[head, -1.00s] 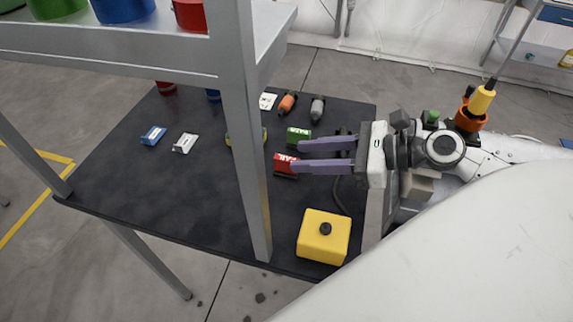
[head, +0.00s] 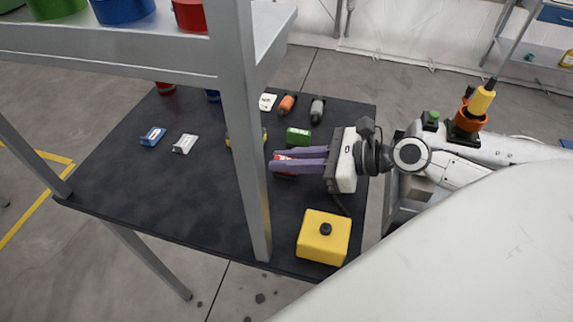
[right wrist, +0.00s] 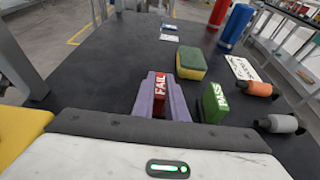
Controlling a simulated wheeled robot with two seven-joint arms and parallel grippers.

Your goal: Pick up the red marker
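The red marker (head: 285,173), a small block lettered FAIL, is on the dark table. My right gripper (head: 272,160) reaches in from the right at table height, with its purple fingers on either side of the marker. In the right wrist view the red marker (right wrist: 160,82) fills the narrow gap between the fingertips of my right gripper (right wrist: 161,88), so the gripper looks shut on it. The fingers hide part of the marker; I cannot see it clear of the table. My left gripper is not in view.
A green PASS marker (head: 298,136) stands close beside the fingers. A yellow box (head: 323,238) is at the near right. A grey shelf post (head: 247,150) rises left of the fingers. A yellow-green sponge (right wrist: 192,62) is beyond. The table's left side is mostly clear.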

